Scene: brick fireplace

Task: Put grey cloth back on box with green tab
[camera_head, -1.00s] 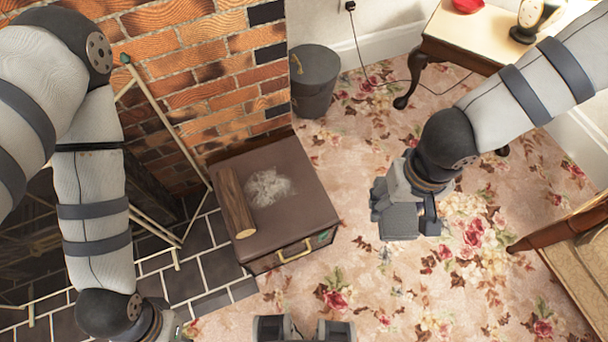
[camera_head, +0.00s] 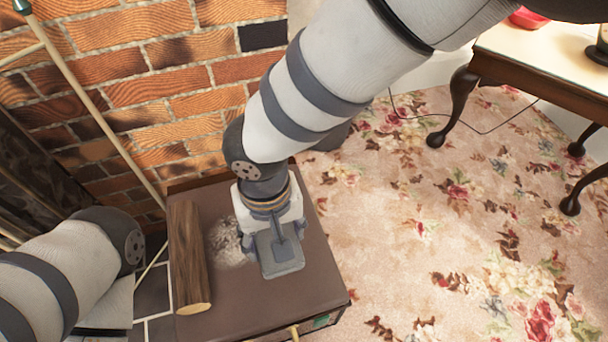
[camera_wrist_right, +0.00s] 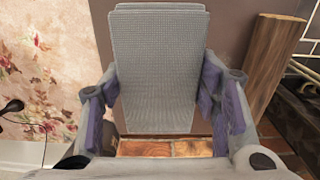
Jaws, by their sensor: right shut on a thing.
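The brown box (camera_head: 240,295) stands by the brick wall, with a green tab (camera_head: 322,321) low on its front beside a brass handle (camera_head: 294,333). The grey cloth (camera_head: 282,258) is a small folded piece in my right gripper (camera_head: 266,238), over the right part of the box top. In the right wrist view the cloth (camera_wrist_right: 158,75) lies between the fingers of my right gripper (camera_wrist_right: 165,100), with the box top behind it. I cannot tell whether the cloth touches the box. My left arm shows at lower left; its gripper is out of view.
A wooden log (camera_head: 188,255) lies on the left part of the box top, beside a pale ash-like patch (camera_head: 228,242). A small table (camera_head: 540,55) with curved legs stands at upper right. The flowered carpet (camera_head: 430,240) right of the box is clear.

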